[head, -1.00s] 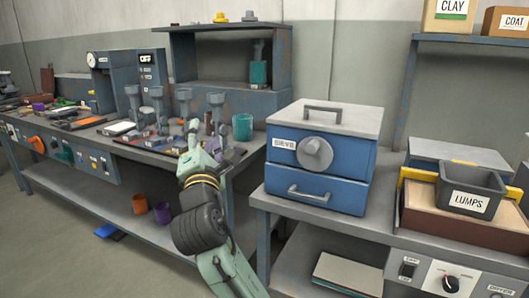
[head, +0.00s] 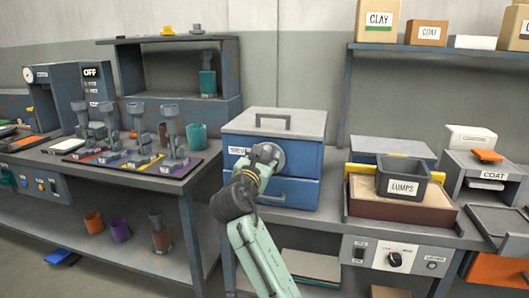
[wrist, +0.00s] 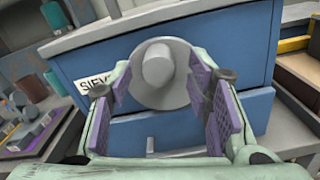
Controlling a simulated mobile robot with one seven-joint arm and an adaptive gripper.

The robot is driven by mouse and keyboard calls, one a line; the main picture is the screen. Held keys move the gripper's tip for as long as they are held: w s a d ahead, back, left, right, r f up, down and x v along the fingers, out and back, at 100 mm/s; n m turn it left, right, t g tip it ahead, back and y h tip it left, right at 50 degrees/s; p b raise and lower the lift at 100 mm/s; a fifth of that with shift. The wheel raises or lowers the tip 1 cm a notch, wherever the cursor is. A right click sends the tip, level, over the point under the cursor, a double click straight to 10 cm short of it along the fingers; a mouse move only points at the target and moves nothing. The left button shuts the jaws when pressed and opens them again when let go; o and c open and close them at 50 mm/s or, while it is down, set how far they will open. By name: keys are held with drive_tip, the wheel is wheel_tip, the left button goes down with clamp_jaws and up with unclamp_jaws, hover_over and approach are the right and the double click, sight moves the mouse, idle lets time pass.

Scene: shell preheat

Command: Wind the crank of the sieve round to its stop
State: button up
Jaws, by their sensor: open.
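The sieve (head: 300,130) is a blue box with a grey lid, a top handle and a drawer below, standing on the bench in the head view. Its crank is a round grey disc with a knob (wrist: 160,68) on the front face, beside the SIEVE label (wrist: 90,84). My gripper (wrist: 162,95) is open, its two purple-padded fingers to the left and right of the crank in the wrist view. I cannot tell if either pad touches it. In the head view my arm hides part of the crank (head: 272,155) and the drawer front.
A grey LUMPS bin (head: 403,185) stands on a brown tray right of the sieve. A rack of several grey tools (head: 130,165) is on the left bench. A shelf with CLAY and COAT boxes (head: 380,20) hangs above right. A dial panel (head: 394,258) is below the bench edge.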

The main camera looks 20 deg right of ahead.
drive_tip(key=shift+x, duration=1.1)
drive_tip(key=shift+c, duration=0.6)
clamp_jaws()
